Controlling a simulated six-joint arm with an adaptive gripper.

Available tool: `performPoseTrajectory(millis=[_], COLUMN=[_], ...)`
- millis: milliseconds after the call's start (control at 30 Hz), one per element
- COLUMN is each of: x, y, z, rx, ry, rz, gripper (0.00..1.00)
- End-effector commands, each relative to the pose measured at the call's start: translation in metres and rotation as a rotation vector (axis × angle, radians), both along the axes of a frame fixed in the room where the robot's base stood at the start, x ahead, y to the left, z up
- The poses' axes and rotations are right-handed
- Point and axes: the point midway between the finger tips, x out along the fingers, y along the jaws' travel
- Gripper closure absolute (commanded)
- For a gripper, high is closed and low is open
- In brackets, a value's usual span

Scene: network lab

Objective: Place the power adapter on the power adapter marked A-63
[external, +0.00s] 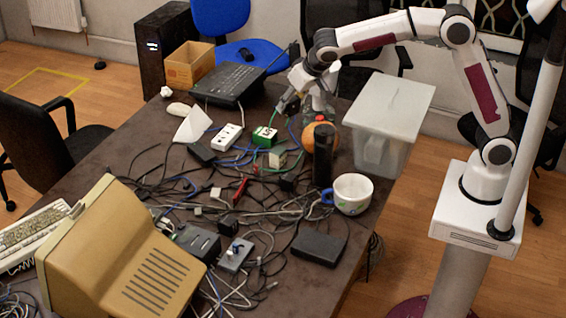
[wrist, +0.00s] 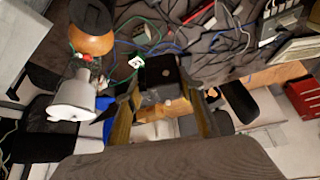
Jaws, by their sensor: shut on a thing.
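The held adapter is hard to make out in the external view.
Tangled cables cover the middle of the table. A mug (external: 353,194) stands closer to the camera.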

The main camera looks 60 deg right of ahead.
Motion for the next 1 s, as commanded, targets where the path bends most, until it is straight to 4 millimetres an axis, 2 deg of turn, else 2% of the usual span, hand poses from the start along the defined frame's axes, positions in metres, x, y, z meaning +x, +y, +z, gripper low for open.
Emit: performPoseTrajectory(millis=[267, 567, 767, 1000], x=[0.007, 0.006, 0.006, 0.006], y=[0.007, 0.007, 0.007, 0.006], z=[0.002, -0.029, -0.06, -0.112], rx=[0.0, -0.001, 0.0, -0.003], ry=[-0.001, 0.002, 0.003, 0.005], rz=[-0.038, -0.037, -0.038, -0.036], gripper=[0.87, 0.87, 0.87, 0.87])
